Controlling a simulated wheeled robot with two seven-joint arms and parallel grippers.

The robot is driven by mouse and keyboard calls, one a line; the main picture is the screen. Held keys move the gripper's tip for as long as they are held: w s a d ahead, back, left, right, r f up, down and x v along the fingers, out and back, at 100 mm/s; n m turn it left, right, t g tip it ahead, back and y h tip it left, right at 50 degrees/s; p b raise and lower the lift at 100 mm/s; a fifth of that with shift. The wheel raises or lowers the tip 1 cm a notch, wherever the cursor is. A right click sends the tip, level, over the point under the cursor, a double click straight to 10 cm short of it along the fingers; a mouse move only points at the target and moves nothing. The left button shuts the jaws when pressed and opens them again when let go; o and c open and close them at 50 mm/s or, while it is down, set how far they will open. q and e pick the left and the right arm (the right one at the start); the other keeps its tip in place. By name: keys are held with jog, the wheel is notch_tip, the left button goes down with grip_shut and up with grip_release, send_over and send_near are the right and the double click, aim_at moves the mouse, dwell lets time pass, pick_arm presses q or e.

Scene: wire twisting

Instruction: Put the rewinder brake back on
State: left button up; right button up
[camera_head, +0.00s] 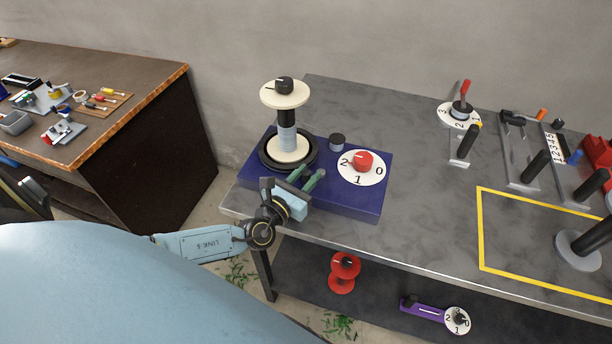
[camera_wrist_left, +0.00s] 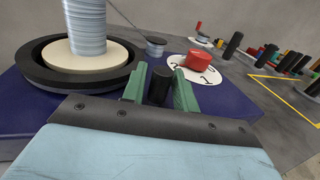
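The rewinder is a dark blue box (camera_head: 335,204) carrying a black round plate and an upright spool (camera_head: 287,140) wound with grey wire. On its top is a white dial (camera_head: 349,178) marked 0, 1 and 2 with a red knob (camera_head: 362,161). My left gripper (camera_head: 315,176) is over the front of the box, between the spool and the dial. Its green fingers are apart, either side of a short black post (camera_wrist_left: 161,86) in the left wrist view. I cannot tell whether they touch it. A small dark-topped cylinder (camera_head: 337,142) stands behind. My right gripper is out of view.
Black-handled levers (camera_head: 466,143) and a yellow-outlined area (camera_head: 530,240) lie to the right on the grey bench (camera_head: 420,215). A red spool-like part (camera_head: 343,272) and a purple lever with a dial (camera_head: 425,309) are on the lower shelf. A tool table (camera_head: 150,88) stands left.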

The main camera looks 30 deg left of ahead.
aim_at(323, 191)
pick_arm(q)
grip_shut()
